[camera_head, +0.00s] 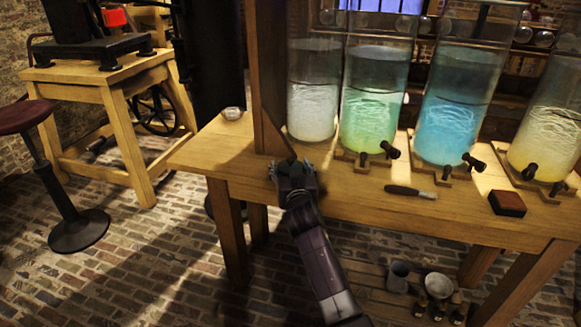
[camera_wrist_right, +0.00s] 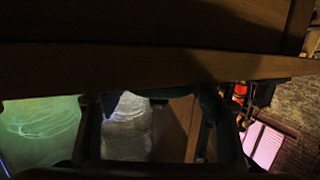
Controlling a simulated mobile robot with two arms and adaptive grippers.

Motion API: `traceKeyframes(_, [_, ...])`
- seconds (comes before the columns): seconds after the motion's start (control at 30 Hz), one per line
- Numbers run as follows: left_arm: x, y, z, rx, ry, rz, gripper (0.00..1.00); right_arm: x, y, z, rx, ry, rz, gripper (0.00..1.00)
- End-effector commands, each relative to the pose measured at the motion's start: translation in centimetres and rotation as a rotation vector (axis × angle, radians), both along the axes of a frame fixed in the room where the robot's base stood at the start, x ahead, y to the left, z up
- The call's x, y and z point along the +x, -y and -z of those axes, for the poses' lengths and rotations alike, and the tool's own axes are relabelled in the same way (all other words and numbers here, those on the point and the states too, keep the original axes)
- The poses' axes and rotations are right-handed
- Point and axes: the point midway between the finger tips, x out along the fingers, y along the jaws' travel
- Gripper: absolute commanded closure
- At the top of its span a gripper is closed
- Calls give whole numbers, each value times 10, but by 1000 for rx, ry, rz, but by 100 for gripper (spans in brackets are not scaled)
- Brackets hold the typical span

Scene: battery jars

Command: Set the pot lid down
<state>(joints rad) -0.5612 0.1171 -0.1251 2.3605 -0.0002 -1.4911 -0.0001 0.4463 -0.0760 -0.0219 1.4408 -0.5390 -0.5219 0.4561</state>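My right gripper (camera_head: 293,170) is at the front edge of the wooden table, close to the foot of a wooden post. Its two fingers look spread apart, and I see nothing held between them. In the right wrist view the dark fingers stand apart, with a jar and wood visible between them. I cannot make out a pot lid for certain. A small round metal piece (camera_head: 232,113) lies at the table's left end, too small to identify. My left gripper is not in view.
Several tall glass jars with taps, including a green one (camera_head: 374,100) and a blue one (camera_head: 455,110), line the table (camera_head: 350,205). A dark-handled tool (camera_head: 409,191) and a dark red block (camera_head: 507,203) lie in front. Metal vessels (camera_head: 438,285) stand on the lower shelf.

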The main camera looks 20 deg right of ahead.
Motion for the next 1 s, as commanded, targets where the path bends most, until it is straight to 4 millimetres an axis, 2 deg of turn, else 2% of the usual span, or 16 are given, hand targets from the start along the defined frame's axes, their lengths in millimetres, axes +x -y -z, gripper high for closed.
traceKeyframes(0.07, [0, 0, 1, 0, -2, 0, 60, 0, 0, 0, 0, -1, 0, 28])
traceKeyframes(0.47, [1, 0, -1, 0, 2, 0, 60, -1, 0, -3, 0, -1, 0, 28])
traceKeyframes(0.67, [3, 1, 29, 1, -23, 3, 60, -30, -6, -7, 1, -2, 0, 28])
traceKeyframes(1.0, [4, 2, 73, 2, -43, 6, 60, -94, -19, -16, 2, -3, 0, 28])
